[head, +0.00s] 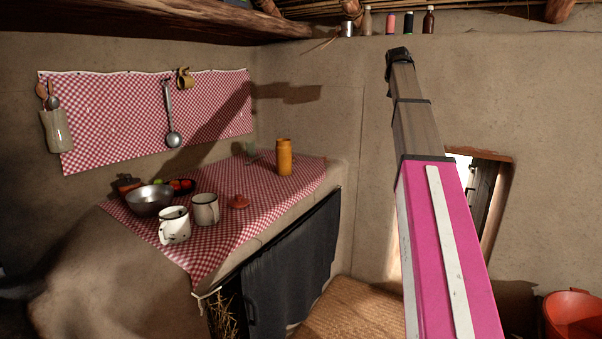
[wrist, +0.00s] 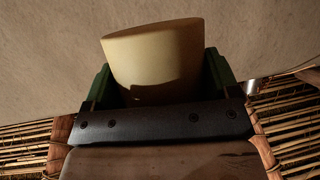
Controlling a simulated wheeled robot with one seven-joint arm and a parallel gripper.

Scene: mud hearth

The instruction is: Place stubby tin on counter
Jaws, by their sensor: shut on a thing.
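In the wrist view a short, wide, cream-coloured stubby tin (wrist: 155,52) sits between the green fingers of my gripper (wrist: 158,66). The gripper is shut on it, and the tin looks slightly tilted in the picture. In the head view my arm reaches up and away to the high ledge; its dark end shows there, but the fingers and tin cannot be made out. The counter (head: 262,225), a mud bench with a red checked cloth, stands at left, below and apart from my arm's end.
Cloth is bare at front right. Bottles (head: 428,20) line the high ledge. A red basin (head: 572,316) is at lower right.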

